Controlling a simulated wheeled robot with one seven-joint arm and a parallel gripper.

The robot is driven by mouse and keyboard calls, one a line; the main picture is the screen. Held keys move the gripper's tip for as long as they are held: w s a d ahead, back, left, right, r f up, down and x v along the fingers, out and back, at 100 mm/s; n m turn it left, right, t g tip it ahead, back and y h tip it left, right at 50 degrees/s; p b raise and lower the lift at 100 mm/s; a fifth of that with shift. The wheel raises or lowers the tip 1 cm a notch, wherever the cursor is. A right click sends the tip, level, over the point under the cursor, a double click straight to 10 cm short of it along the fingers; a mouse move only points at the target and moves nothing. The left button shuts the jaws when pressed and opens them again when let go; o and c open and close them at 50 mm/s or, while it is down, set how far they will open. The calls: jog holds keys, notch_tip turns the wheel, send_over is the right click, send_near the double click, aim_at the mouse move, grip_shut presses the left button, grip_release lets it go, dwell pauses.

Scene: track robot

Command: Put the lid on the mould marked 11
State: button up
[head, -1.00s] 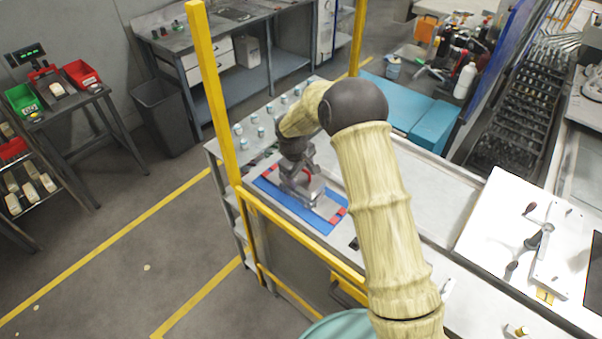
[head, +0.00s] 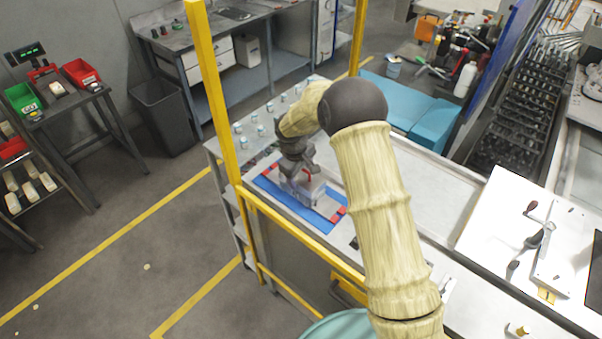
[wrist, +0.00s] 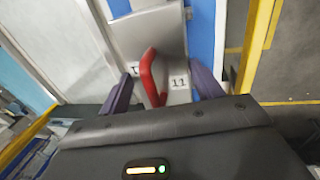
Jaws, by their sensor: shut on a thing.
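In the wrist view my gripper (wrist: 165,82) has its two dark fingers on either side of a grey piece with a curved red handle (wrist: 149,75), which I take to be the lid. A white label marked 11 (wrist: 178,81) shows beside the handle, and part of another label shows to its left. A grey metal block (wrist: 148,30) lies just beyond the fingers. In the head view my gripper (head: 298,165) points down over grey metal (head: 306,190) on a blue mat (head: 325,219). Whether the lid touches a mould is hidden.
Red marks lie at the mat's ends. Several small pale cylinders (head: 253,117) stand on the bench behind. A yellow post (head: 209,85) and a yellow rail (head: 290,232) run along the bench's left side. A white board with a lever (head: 535,240) is at right.

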jog(key=shift+f+b, duration=0.5)
jog(key=shift+f, duration=0.1)
dwell(0.7)
dwell(0.3)
jog(key=o, duration=1.3)
jog(key=s+r+b, duration=0.1)
jog(key=r, duration=0.4)
jog(key=a+r+b, duration=0.1)
jog(key=r+b, duration=0.1)
jog(key=r, duration=0.4)
jog(key=s+a+r+b, duration=0.1)
jog(key=r+b, duration=0.1)
jog(key=r, duration=0.4)
jog(key=shift+s, duration=0.3)
